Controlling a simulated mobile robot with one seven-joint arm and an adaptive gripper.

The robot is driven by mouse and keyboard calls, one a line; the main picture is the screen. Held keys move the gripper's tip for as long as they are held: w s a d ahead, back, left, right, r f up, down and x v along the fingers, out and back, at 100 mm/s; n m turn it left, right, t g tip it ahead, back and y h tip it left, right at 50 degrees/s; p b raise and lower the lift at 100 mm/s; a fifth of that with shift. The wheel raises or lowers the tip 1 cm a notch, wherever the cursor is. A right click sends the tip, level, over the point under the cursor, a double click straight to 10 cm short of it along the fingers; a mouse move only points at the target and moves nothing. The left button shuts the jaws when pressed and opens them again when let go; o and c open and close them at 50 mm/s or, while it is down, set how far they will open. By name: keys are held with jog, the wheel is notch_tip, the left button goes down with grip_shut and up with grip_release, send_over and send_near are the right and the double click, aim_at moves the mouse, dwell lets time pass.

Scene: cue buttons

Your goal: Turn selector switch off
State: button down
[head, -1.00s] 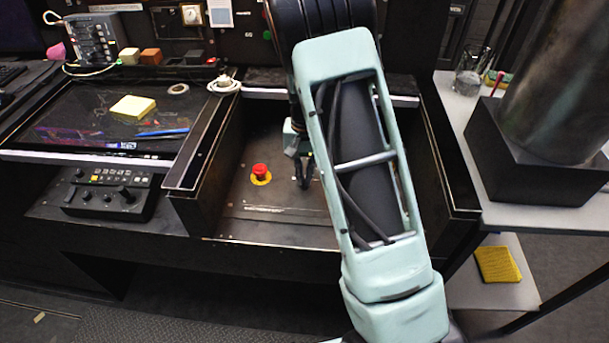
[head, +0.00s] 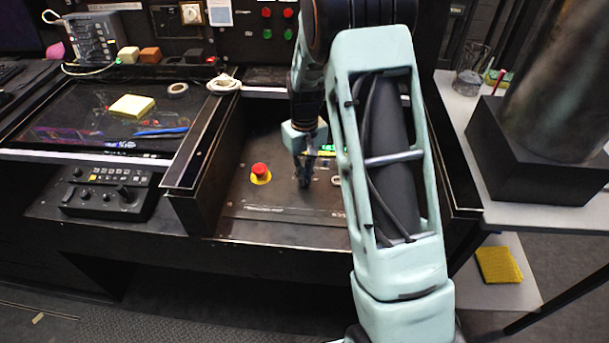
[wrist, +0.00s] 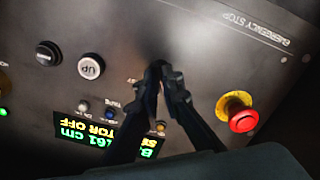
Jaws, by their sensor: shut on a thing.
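My gripper (head: 304,182) points down at the dark control panel (head: 275,205) in the recessed bay. In the wrist view, its two black fingertips (wrist: 163,72) meet at the panel face. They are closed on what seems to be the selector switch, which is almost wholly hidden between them. Its setting cannot be read. A display (wrist: 105,140) beside the fingers shows green and yellow upside-down text, partly covered, with "161 cm" and "TOR OFF" legible.
A red emergency stop (wrist: 242,119) on a yellow base stands right of the fingers, close by. A white UP button (wrist: 90,67) and a black button (wrist: 48,53) lie to the left. The bay's left wall (head: 200,160) rises beside the panel.

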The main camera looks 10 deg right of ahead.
jog(key=shift+n, duration=1.1)
jog(key=c, duration=2.1)
grip_release()
jog(key=shift+r, duration=0.1)
notch_tip(320, 180, up, 12)
